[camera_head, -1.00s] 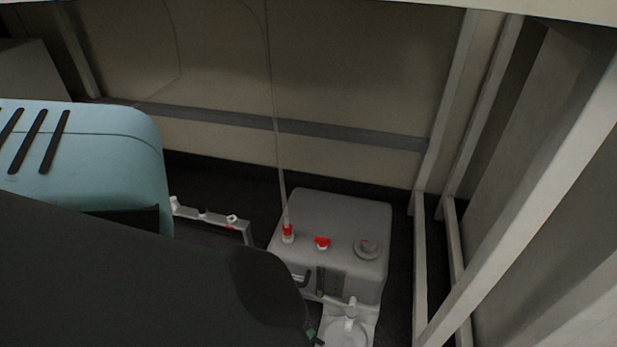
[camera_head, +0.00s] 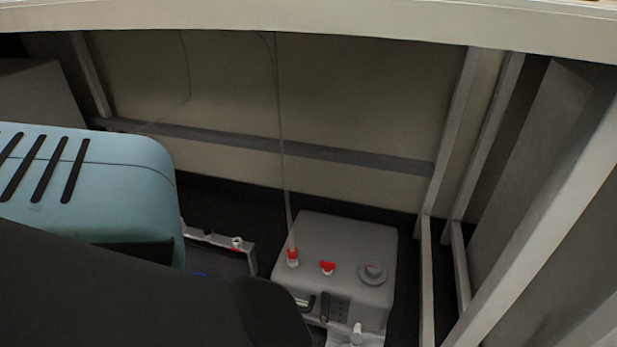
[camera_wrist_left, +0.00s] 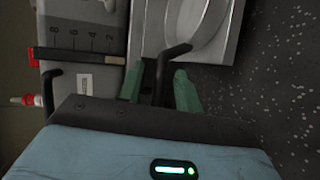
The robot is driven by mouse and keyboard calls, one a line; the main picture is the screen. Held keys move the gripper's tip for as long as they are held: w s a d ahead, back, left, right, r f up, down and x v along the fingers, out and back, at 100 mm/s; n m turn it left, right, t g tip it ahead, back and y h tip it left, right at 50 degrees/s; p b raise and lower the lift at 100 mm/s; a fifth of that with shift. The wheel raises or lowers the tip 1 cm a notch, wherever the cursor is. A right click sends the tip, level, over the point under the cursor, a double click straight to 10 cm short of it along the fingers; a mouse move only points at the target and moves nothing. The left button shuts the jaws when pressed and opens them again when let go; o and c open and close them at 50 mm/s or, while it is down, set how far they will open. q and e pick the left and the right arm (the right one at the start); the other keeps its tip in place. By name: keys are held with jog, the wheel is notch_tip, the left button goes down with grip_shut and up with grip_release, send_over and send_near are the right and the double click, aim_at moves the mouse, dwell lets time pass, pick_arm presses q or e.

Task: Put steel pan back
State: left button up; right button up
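A pale metal piece with a round dished middle, probably the steel pan (camera_wrist_left: 205,32), is at the top of the left wrist view, beside the grey canister. In the head view only a small pale part (camera_head: 356,336) shows at the bottom edge, in front of the canister. My left gripper (camera_wrist_left: 160,84) has its green fingertips apart. A bent black rod (camera_wrist_left: 165,72) stands between them and reaches over the pan's edge; I cannot tell what it belongs to. Gaps seem to show between rod and fingers. In the head view my dark arm hides this gripper. My right gripper is not in view.
A grey canister (camera_head: 345,245) with red caps and a thin tube stands on the dark floor under the table (camera_head: 330,25). A white rail-like part (camera_head: 215,238) lies left of it. Pale frame posts (camera_head: 427,270) stand close on the right.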

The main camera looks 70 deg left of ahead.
pick_arm(q)
jog(key=p+v, duration=0.2)
jog(key=v, duration=0.8)
jog(key=shift+d+r, duration=0.1)
